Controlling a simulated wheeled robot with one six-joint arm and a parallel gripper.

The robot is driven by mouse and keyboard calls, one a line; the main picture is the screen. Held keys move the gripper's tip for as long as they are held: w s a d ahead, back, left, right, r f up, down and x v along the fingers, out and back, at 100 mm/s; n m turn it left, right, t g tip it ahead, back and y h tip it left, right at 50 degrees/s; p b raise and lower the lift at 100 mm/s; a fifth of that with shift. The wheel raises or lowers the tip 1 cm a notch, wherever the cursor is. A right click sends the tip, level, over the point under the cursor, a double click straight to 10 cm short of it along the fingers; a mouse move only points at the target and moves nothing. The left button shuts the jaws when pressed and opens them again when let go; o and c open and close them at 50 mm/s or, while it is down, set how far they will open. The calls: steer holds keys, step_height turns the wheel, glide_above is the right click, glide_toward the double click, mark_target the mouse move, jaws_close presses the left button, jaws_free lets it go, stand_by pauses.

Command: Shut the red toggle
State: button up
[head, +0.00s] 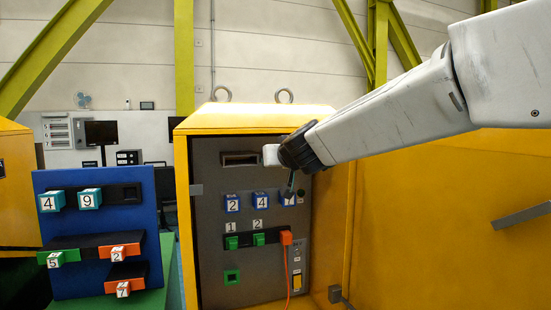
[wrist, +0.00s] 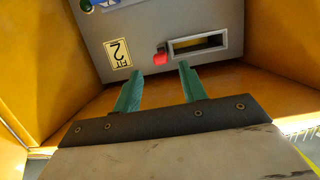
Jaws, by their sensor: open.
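The red toggle (wrist: 161,57) shows in the wrist view as a small red block on the grey panel, beside a framed slot. My gripper (wrist: 159,70) is open there, with its two teal fingers pointing at the panel. The toggle appears between and just beyond the fingertips, and nothing is between the fingers. I cannot tell the exact depth gap. In the head view I cannot make out the toggle, and my gripper is partly hidden by its wrist in front of the grey panel (head: 212,268).
A blue board (head: 85,222) with numbered blocks stands to the left.

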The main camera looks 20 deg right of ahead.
steer(key=w+d+f+h, duration=0.2)
steer(key=d+f+h, duration=0.1)
steer(key=f, duration=0.5)
steer(key=s+a+r+t+y, duration=0.2)
steer(key=a+r+t+y, duration=0.15)
steer(key=t, duration=0.35)
steer(key=shift+h, duration=0.25)
steer(key=x, duration=0.7)
steer(key=shift+w+d+r, duration=0.25)
steer(key=shift+r, duration=0.15)
jaws_close()
